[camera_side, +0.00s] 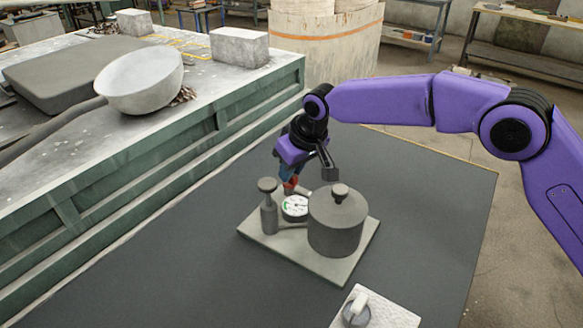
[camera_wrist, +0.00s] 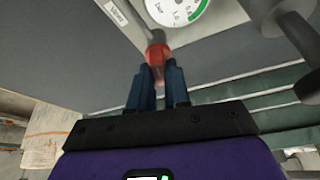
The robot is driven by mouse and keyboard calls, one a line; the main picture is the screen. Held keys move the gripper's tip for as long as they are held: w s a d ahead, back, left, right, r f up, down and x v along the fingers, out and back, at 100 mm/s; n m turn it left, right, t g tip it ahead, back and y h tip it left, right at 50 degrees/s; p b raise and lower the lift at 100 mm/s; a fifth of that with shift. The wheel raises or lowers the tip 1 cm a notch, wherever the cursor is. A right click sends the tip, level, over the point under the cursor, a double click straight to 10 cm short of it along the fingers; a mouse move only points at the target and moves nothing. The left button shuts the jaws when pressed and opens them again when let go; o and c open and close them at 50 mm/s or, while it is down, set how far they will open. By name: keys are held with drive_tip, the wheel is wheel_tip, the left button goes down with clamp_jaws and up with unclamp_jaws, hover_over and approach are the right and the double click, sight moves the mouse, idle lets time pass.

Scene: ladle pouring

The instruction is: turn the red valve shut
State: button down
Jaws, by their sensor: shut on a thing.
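The red valve (camera_side: 291,184) sits at the back of a small grey apparatus, behind a round white gauge (camera_side: 295,206) with a green arc. In the side view it is largely hidden by my gripper (camera_side: 288,174), which reaches down onto it. In the wrist view the red valve (camera_wrist: 158,54) is on the end of a grey pipe, between the blue fingertips of my gripper (camera_wrist: 160,76). The fingers are shut on it. The gauge (camera_wrist: 178,8) is cut off at the top of the wrist view, and its reading is too small to tell.
A lidded grey pot (camera_side: 336,224) and a knobbed post (camera_side: 269,212) stand on the base plate (camera_side: 292,252), close on either side of the gauge. A white block (camera_side: 392,316) lies at the front. The dark mat (camera_side: 190,270) is otherwise clear.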

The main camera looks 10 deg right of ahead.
drive_tip(key=m+h, duration=0.1)
drive_tip(key=m, duration=0.1)
drive_tip(key=m+h, duration=0.1)
drive_tip(key=m, duration=0.2)
drive_tip(key=shift+a+m+t, duration=0.15)
drive_tip(key=shift+m+t, duration=0.15)
drive_tip(key=shift+a+m+h, duration=0.1)
drive_tip(key=shift+m+h, duration=0.7)
drive_tip(key=shift+m, duration=1.3)
drive_tip(key=shift+s, duration=0.1)
drive_tip(key=c, duration=1.1)
unclamp_jaws()
drive_tip(key=shift+r, duration=0.1)
drive_tip(key=shift+v, duration=3.7)
drive_tip(key=shift+a, duration=0.1)
